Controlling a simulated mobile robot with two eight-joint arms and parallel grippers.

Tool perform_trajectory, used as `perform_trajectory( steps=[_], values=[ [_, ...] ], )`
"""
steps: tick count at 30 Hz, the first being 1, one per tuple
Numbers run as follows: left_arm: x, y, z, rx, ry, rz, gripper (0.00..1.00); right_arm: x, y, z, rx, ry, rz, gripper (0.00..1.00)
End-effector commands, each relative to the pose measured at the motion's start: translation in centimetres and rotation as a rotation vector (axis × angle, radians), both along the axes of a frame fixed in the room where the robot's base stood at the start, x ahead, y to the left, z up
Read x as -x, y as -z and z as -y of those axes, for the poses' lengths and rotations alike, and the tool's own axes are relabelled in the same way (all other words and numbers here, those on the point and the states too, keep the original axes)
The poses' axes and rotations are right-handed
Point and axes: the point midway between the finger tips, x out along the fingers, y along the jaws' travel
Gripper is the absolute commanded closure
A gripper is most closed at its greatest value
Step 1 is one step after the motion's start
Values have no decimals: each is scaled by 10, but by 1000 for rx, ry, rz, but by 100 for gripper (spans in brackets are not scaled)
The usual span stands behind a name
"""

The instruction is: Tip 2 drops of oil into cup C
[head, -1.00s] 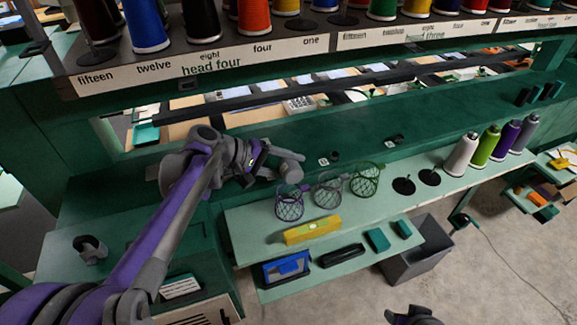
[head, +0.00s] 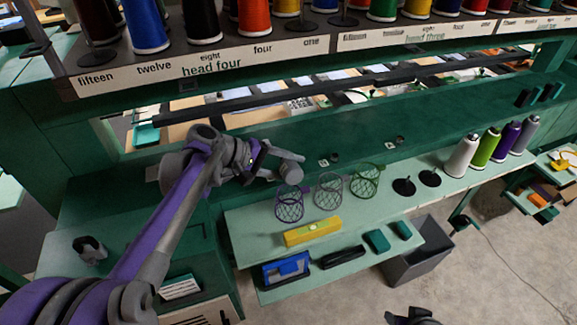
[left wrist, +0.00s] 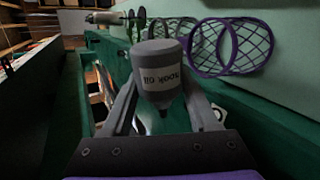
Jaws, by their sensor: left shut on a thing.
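My left gripper (head: 270,166) is shut on a grey oil bottle (head: 291,173) above the green ledge, just behind the purple mesh basket. In the left wrist view the oil bottle (left wrist: 158,70) sits between both fingers, and its label text appears upside down. Its narrow nozzle points toward the bottom of that picture. No drop is visible. Two small dark cups, one left (head: 334,157) and one right (head: 400,139), stand on the ledge beside white tags, to the right of the bottle. The tag letters are too small to read, so I cannot tell which is cup C. A dark part of mine, possibly the right gripper (head: 412,317), shows at the bottom edge.
Purple (head: 289,205), grey (head: 328,190) and green (head: 364,181) mesh baskets stand on the pale shelf close to my left gripper. A yellow level (head: 312,231) lies in front. Thread cones (head: 462,156) stand farther right. The ledge between the cups looks clear.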

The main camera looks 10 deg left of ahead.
Motion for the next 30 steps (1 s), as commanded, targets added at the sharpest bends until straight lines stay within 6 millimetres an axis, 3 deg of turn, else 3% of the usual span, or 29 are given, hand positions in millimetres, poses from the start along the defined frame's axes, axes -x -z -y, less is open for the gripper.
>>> perform_trajectory(
  steps=[9, 18, 30],
  values=[
    [0, -1, 0, -9, 0, 15, 97, 0, -1, 0, 0, 0, 1, 50],
    [-1, -2, 0, -229, 1, 343, 97, -7, -21, 0, 0, 0, 13, 50],
    [-1, -4, -1, -277, -1, 414, 97, -9, -26, 0, 0, 0, 17, 50]
  ],
)
